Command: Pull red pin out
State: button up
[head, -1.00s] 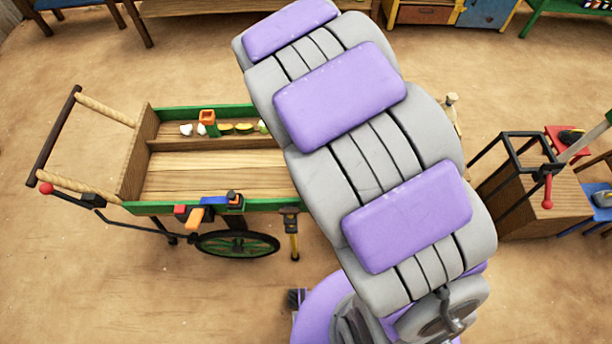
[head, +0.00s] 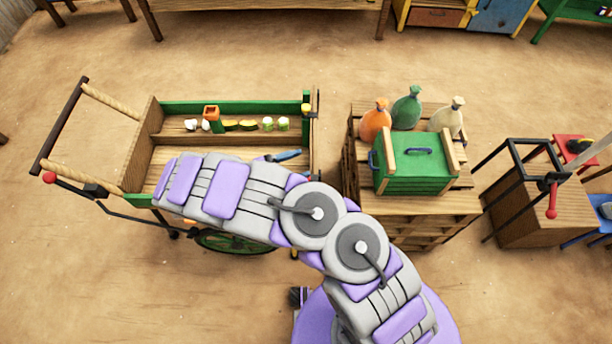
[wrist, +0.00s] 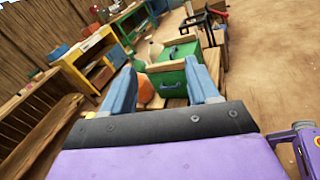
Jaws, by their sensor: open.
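My gripper (wrist: 160,70) is open, its two blue fingers apart with nothing between them in the wrist view. In the head view a blue fingertip of my gripper (head: 288,155) shows past my folded arm, over the right part of the cart (head: 230,107). I cannot make out a red pin for sure. The coloured parts on the cart's near side, a red one among them, are now behind my arm. A red knob (head: 49,177) sits on a lever at the cart's left end. A red handle (head: 552,200) hangs on the black-framed stand at right.
A green box (head: 415,170) and several tied bags (head: 408,108) stand on wooden crates (head: 430,215) right of the cart. The green box (wrist: 180,72) also shows ahead in the wrist view. Small goods line the cart's back compartment. Sandy floor lies open around.

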jog(key=s+a+f+n+t+y, duration=0.4)
jog(key=s+a+f+n+t, duration=0.3)
jog(key=a+f, duration=0.5)
jog(key=shift+g, duration=0.4)
jog(key=b+x, duration=0.1)
jog(key=x, duration=0.5)
jog(key=s+d+b+x, duration=0.1)
jog(key=x, duration=0.5)
jog(key=f+b+x, duration=0.1)
jog(key=x, duration=0.5)
jog(key=shift+s+d, duration=0.15)
jog(key=shift+d, duration=0.2)
